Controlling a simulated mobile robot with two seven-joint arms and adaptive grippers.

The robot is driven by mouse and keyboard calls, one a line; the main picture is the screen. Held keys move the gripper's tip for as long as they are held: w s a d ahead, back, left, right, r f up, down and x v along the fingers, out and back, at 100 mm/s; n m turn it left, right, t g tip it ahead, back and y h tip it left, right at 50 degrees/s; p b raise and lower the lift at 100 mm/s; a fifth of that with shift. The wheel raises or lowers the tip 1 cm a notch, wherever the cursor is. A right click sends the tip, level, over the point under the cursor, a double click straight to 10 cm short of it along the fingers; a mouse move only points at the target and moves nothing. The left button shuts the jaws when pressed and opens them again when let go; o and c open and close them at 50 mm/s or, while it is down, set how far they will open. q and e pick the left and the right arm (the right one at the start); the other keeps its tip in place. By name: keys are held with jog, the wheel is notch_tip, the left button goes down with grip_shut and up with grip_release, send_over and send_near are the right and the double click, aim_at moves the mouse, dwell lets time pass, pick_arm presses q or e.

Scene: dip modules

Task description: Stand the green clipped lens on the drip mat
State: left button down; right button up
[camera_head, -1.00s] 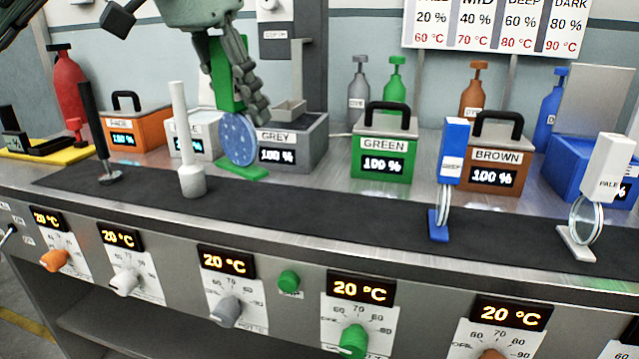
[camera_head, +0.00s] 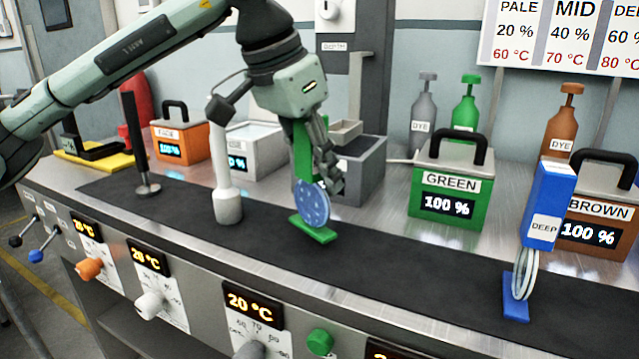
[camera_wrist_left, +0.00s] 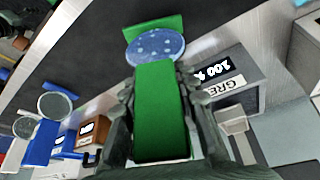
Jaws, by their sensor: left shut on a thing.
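The green clipped lens has a green clip, a round blue speckled lens (camera_head: 313,205) and a flat green foot (camera_head: 313,231). My left gripper (camera_head: 322,165) is shut on its clip from above. The lens is upright, with its foot over the black drip mat (camera_head: 400,268); I cannot tell if the foot touches it. In the left wrist view, the green clip (camera_wrist_left: 161,110) fills the space between the fingers, with the speckled lens (camera_wrist_left: 155,46) beyond. My right gripper is not in view.
A white post (camera_head: 226,170) stands just left of the lens, and a black post (camera_head: 138,150) farther left. A blue clipped lens (camera_head: 540,215) stands to the right. Behind are a grey tank (camera_head: 365,175) and a green tank (camera_head: 450,185). The mat between the two lenses is clear.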

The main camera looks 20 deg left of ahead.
aim_at(301, 137)
pick_arm(q)
jog(key=shift+f, duration=0.95)
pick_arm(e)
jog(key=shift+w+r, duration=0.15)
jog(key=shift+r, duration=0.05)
pick_arm(q)
jog(key=shift+f, duration=0.15)
jog(key=c, duration=1.2)
grip_release()
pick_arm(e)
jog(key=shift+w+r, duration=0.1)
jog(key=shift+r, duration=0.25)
pick_arm(q)
jog(key=shift+o, duration=0.2)
jog(key=shift+r, duration=0.3)
jog(key=v, duration=1)
jog(key=shift+r, duration=0.35)
jog(key=shift+s+a+r+p, duration=0.1)
jog(key=shift+s+r+p, duration=0.2)
jog(key=shift+r, duration=0.15)
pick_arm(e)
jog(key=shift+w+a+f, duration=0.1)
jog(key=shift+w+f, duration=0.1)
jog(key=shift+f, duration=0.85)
